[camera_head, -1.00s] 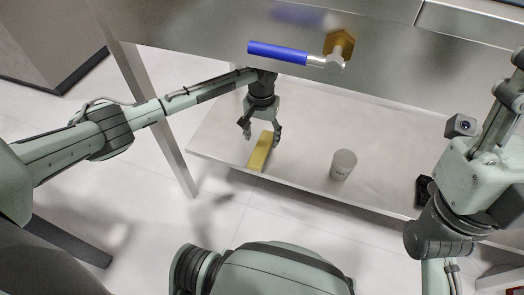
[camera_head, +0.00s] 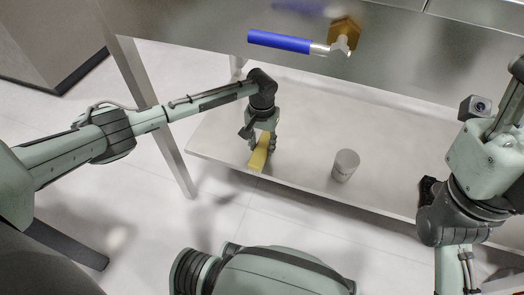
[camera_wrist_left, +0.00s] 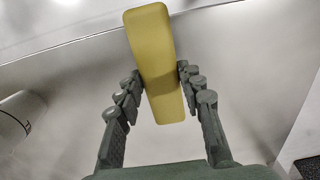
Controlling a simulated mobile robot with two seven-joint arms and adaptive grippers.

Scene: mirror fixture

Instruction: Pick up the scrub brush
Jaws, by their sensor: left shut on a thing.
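The scrub brush (camera_head: 258,157) shows as a long yellow block on the low metal shelf, near its front left edge. No bristles can be seen. My left gripper (camera_head: 261,142) points down over it, with its fingers closed on the block's two long sides. In the left wrist view the yellow block (camera_wrist_left: 157,55) stands between the two fingers (camera_wrist_left: 160,80), touched on both sides. I cannot tell whether it is lifted off the shelf.
A grey cup (camera_head: 345,165) stands on the shelf (camera_head: 305,150) to the right of the brush. It also shows at the left wrist view's left edge (camera_wrist_left: 18,115). A table leg (camera_head: 150,105) stands to the left.

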